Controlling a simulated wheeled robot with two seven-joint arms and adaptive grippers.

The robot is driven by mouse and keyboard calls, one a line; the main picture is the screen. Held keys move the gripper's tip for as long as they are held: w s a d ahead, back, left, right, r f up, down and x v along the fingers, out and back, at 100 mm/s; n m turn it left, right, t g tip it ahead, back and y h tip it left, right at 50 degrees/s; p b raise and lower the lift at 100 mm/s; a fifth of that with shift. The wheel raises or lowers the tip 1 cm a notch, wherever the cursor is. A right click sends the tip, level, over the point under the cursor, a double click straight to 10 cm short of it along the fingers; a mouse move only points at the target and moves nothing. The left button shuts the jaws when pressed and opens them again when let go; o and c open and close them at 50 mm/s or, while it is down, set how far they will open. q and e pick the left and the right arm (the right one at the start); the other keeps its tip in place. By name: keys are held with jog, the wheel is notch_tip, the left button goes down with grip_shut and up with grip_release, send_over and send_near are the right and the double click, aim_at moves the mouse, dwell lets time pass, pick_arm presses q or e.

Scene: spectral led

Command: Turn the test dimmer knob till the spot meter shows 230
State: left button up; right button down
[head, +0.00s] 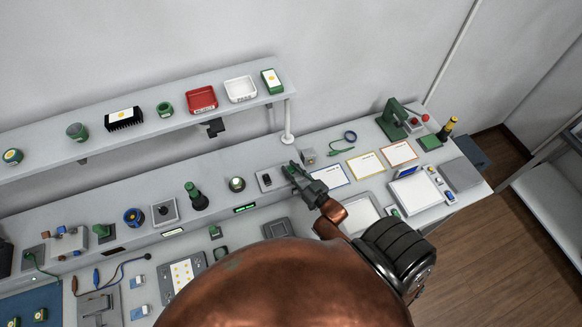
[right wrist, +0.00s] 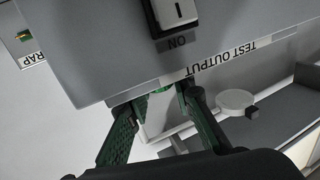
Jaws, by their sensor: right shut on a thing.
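My right gripper (head: 289,169) is at the right side of the grey test output box (head: 262,188). In the right wrist view its green fingers (right wrist: 158,97) reach behind the edge of this box (right wrist: 110,60), which bears the label "TEST OUTPUT" and a rocker switch (right wrist: 172,14) marked "ON". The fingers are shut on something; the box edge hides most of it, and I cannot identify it. A small lit green display (head: 245,208) sits left of the gripper on the bench; its digits are too small to read. My left gripper is not in view.
A shelf (head: 215,112) with a red tray (head: 202,98) and a white tray (head: 240,89) runs behind the bench. A small metal block (head: 308,156) and cards (head: 365,166) lie to the right.

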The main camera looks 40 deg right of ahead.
jog(key=shift+h, duration=0.4)
jog(key=c, duration=1.7)
grip_release()
jog(key=shift+o, duration=0.2)
jog(key=s, duration=1.2)
